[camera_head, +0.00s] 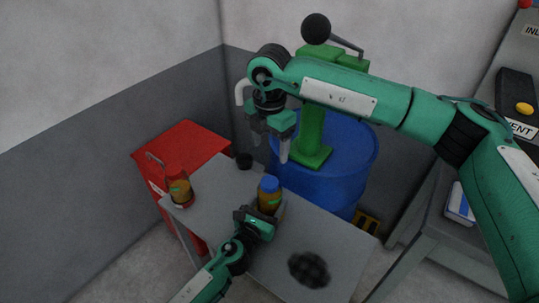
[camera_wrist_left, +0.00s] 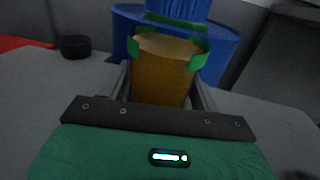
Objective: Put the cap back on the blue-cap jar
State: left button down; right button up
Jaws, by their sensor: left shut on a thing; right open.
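In the left wrist view the jar body (camera_wrist_left: 160,75) is between my left fingers, with the ribbed blue cap (camera_wrist_left: 180,9) at the top edge. My left gripper (camera_head: 262,217) is shut on the jar from the near side. My right gripper (camera_head: 271,147) is open and empty, pointing down, above and behind the jar, apart from the cap.
A red-topped jar (camera_head: 179,190) stands at the table's left. A small black cylinder (camera_head: 244,161) is at the back, and a dark round patch (camera_head: 309,269) at the front right. Behind the table are a blue barrel (camera_head: 345,165), a green press (camera_head: 312,130) and a red cabinet (camera_head: 190,142).

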pick_arm(q)
jog(key=shift+c, duration=1.2)
grip_release()
jog(key=b+v, duration=0.1)
jog(key=v, duration=1.2)
jog(key=shift+s+a, duration=0.2)
jog(key=shift+s, duration=0.15)
